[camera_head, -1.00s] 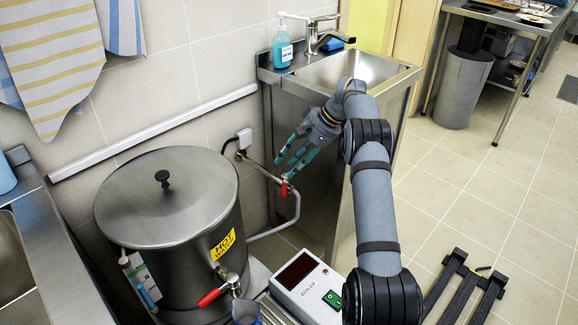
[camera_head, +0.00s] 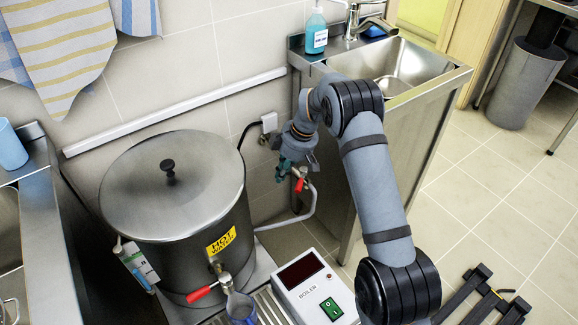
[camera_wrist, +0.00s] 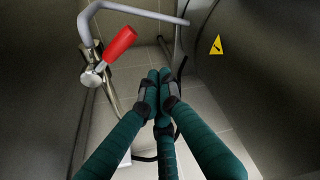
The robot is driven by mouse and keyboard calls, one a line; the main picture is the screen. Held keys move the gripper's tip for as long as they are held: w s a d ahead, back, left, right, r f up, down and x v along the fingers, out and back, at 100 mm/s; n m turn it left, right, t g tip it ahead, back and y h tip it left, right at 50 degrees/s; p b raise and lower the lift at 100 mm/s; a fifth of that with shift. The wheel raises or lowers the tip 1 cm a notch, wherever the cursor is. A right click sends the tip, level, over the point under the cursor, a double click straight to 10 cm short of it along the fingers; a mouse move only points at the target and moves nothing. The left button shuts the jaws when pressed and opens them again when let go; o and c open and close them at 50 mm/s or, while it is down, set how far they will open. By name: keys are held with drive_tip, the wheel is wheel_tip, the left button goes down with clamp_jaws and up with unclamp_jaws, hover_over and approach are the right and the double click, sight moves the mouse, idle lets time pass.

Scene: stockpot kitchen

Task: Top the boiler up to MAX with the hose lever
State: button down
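The steel boiler (camera_head: 175,205) stands at left in the head view, lid on, with a yellow HOT WATER label. A white-backed gauge (camera_head: 139,265) is on its left side; its level and marks are too small to read. The red hose lever (camera_head: 299,185) is on a valve on the pipe between boiler and sink. In the wrist view the lever (camera_wrist: 121,43) points up and right from its valve. My gripper (camera_head: 283,172) is just left of the lever. Its teal fingers (camera_wrist: 158,82) are drawn together, empty, to the right of and apart from the lever.
A red-handled tap (camera_head: 203,293) is at the boiler's front, above a jug (camera_head: 240,308). A control box (camera_head: 312,285) with a dark display and green switch stands beside it. The sink (camera_head: 398,68) is behind my arm. A grey hose (camera_wrist: 90,22) curves close to the lever.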

sight(301, 181)
drive_tip(key=shift+s+d+f, duration=0.15)
drive_tip(key=shift+d+f, duration=0.45)
drive_tip(key=shift+d, duration=0.15)
drive_tip(key=shift+s+d+f, duration=0.15)
drive_tip(key=shift+d+f, duration=0.45)
drive_tip(key=shift+d, duration=0.1)
drive_tip(key=shift+s, duration=0.1)
